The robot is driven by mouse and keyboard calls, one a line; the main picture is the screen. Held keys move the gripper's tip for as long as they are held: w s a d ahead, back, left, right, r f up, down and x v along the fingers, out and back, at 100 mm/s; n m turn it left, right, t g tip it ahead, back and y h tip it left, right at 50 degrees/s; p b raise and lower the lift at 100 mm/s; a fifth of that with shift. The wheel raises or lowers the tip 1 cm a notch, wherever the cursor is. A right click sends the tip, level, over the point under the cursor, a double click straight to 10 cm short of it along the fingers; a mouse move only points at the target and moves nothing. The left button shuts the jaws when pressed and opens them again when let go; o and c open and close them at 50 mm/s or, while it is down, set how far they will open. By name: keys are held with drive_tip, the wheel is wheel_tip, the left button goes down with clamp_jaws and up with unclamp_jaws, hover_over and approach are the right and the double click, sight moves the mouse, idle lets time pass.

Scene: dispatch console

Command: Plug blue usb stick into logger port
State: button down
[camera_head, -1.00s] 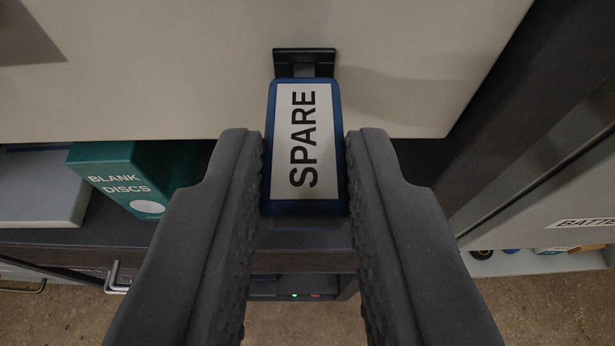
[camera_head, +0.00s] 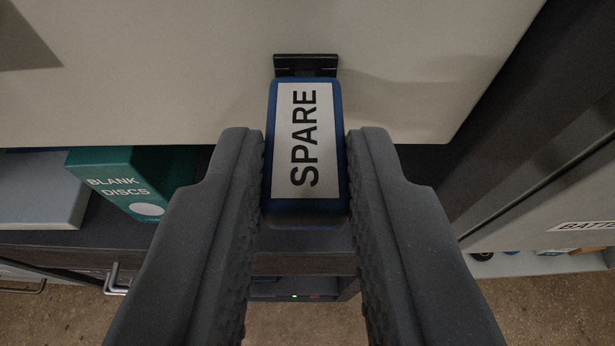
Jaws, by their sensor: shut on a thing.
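The blue usb stick (camera_head: 306,140) has a white label reading "SPARE". My gripper (camera_head: 306,165) is shut on it, with one dark finger on each side. The stick's far end meets a black port-like fitting (camera_head: 306,65) on a pale panel. Whether its plug is inside or just in front of the fitting cannot be told. No label naming the logger port shows.
The pale panel (camera_head: 180,70) fills the upper view. Below it, a green "BLANK DISCS" box (camera_head: 120,180) and a grey box (camera_head: 40,185) stand on a dark shelf at left. A dark upright (camera_head: 520,130) is close at right.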

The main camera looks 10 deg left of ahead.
drive_tip(key=shift+w+r, duration=0.1)
drive_tip(key=shift+w, duration=0.1)
idle(0.4)
drive_tip(key=c, duration=1.2)
unclamp_jaws()
drive_tip(key=p+v, duration=0.2)
drive_tip(key=v, duration=1.1)
drive_tip(key=shift+s, duration=0.4)
